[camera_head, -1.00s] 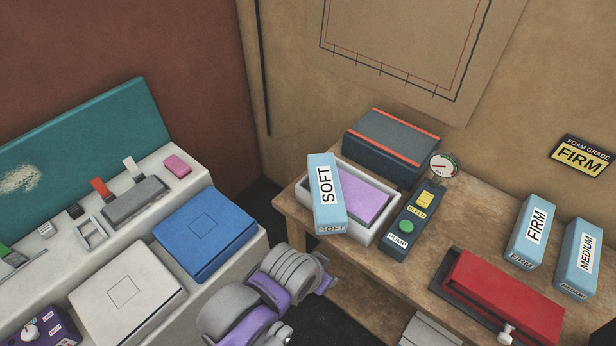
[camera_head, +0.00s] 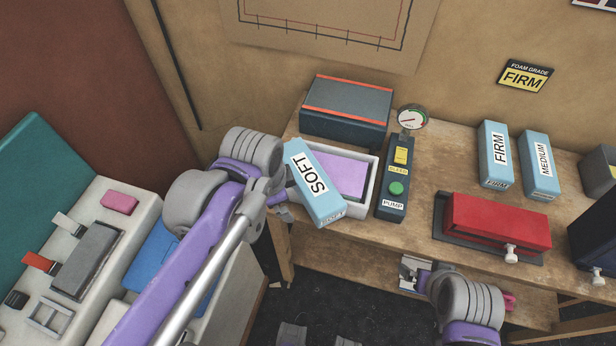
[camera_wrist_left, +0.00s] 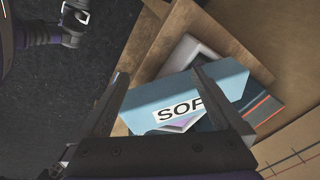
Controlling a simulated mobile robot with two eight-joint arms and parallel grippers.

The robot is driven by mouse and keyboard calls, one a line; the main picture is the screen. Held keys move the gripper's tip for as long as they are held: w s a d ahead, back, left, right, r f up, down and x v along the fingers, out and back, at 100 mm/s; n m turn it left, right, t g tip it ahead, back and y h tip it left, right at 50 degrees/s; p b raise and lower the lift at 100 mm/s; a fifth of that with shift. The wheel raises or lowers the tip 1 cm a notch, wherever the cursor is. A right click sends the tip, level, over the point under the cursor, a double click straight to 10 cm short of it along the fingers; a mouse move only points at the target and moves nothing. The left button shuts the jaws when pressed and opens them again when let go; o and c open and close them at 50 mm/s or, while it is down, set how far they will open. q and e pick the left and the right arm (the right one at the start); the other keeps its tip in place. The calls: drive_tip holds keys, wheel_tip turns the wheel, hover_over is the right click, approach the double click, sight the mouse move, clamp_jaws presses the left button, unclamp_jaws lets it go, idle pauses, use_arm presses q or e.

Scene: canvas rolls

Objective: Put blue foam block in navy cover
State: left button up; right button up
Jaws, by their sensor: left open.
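A light blue foam block labelled SOFT (camera_head: 313,184) lies across the left side of a white tray (camera_head: 367,190) with a lilac pad inside. My left gripper (camera_head: 285,203) is at the block's left side. In the left wrist view, its open fingers (camera_wrist_left: 162,78) reach over the SOFT block (camera_wrist_left: 228,82); contact is not clear. Blue blocks labelled FIRM (camera_head: 495,155) and MEDIUM (camera_head: 540,165) stand at the back right. A navy item with a white knob (camera_head: 592,238), perhaps the navy cover, is cut off at the right edge. My right gripper (camera_head: 415,275) is low before the table; its jaws are unclear.
A red cover with a white knob (camera_head: 495,222) lies at the table's front right. A pump box with green and yellow buttons (camera_head: 393,190) and a gauge stand beside the tray. A dark box with orange edges (camera_head: 347,103) is behind. A wall sign (camera_head: 525,76) reads FOAM GRADE FIRM.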

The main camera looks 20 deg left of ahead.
use_arm(q)
drive_tip(key=w+d+r+m+g, duration=0.25)
drive_tip(key=w+r+m, duration=0.2)
drive_tip(key=m, duration=0.35)
drive_tip(key=w+d+r+m+g, duration=0.1)
drive_tip(key=w+d+r+m, duration=0.2)
drive_tip(key=r+m, duration=0.3)
drive_tip(key=m, duration=0.2)
hover_over(311, 177)
drive_tip(key=f, duration=0.6)
drive_tip(key=shift+s+d, duration=0.25)
drive_tip(key=shift+d, duration=0.15)
drive_tip(key=shift+w+a+f, duration=0.1)
drive_tip(key=shift+a+f, duration=0.1)
drive_tip(key=shift+f, duration=1.1)
drive_tip(key=shift+w+a+f, duration=0.1)
drive_tip(key=shift+a+f, duration=0.05)
drive_tip(key=shift+f, duration=1.15)
drive_tip(key=c, duration=1.1)
